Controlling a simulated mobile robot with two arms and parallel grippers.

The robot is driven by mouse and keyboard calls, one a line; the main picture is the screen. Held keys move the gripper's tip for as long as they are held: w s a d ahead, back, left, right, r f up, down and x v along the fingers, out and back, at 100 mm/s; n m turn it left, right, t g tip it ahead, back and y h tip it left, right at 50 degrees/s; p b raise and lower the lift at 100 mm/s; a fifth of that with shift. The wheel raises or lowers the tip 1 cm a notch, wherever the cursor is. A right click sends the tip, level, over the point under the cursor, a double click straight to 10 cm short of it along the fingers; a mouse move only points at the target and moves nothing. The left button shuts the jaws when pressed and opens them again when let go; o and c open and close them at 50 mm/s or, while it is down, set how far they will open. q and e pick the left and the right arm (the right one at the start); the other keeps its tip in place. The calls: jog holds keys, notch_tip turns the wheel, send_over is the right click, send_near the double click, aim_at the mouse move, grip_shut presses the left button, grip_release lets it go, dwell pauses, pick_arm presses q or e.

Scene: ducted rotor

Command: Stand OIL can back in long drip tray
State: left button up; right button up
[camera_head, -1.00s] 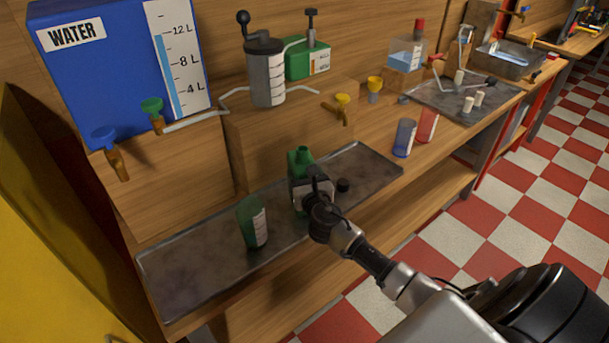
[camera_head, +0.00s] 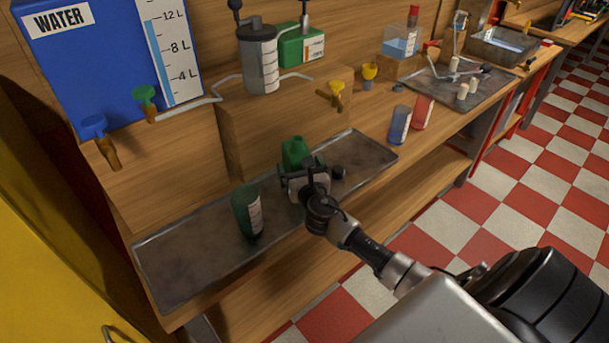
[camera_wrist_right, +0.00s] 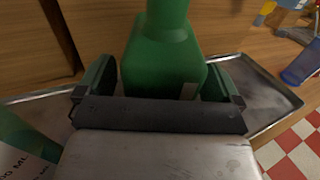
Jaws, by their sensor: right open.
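The green oil can (camera_head: 295,152) stands upright in the long drip tray (camera_head: 180,262), near its middle by the back. In the right wrist view the can (camera_wrist_right: 165,60) shows its neck and shoulders; its base is hidden by my gripper. My right gripper (camera_head: 303,176) is open, with one finger on each side of the can. In the right wrist view small gaps seem to show between the fingers and the can, though contact is hard to judge. My left gripper is not in view.
A green measuring cup (camera_head: 247,212) stands in the tray left of the can. A wooden block (camera_head: 285,125) rises behind. A blue cup (camera_head: 400,124) and a red cup (camera_head: 422,112) stand right of the tray.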

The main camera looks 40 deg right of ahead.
jog(key=s+a+f+m+g+y, duration=0.2)
jog(key=s+a+m+g, duration=0.25)
jog(key=s+m, duration=0.6)
jog(key=s+a+f+m+g+y, duration=0.2)
jog(key=s+a+f+m+g, duration=0.3)
jog(key=s+m, duration=0.6)
jog(key=s+a+m+g+y, duration=0.2)
jog(key=s+a+m+g, duration=0.3)
jog(key=s+m, duration=0.55)
notch_tip(320, 180, down, 24)
jog(key=s+a+n, duration=0.2)
jog(key=s+d+f+g, duration=0.1)
jog(key=s+d+f, duration=0.2)
jog(key=s+f, duration=1.4)
jog(key=shift+f+g+b, duration=0.3)
jog(key=shift+f+g, duration=0.05)
jog(key=shift+f, duration=0.25)
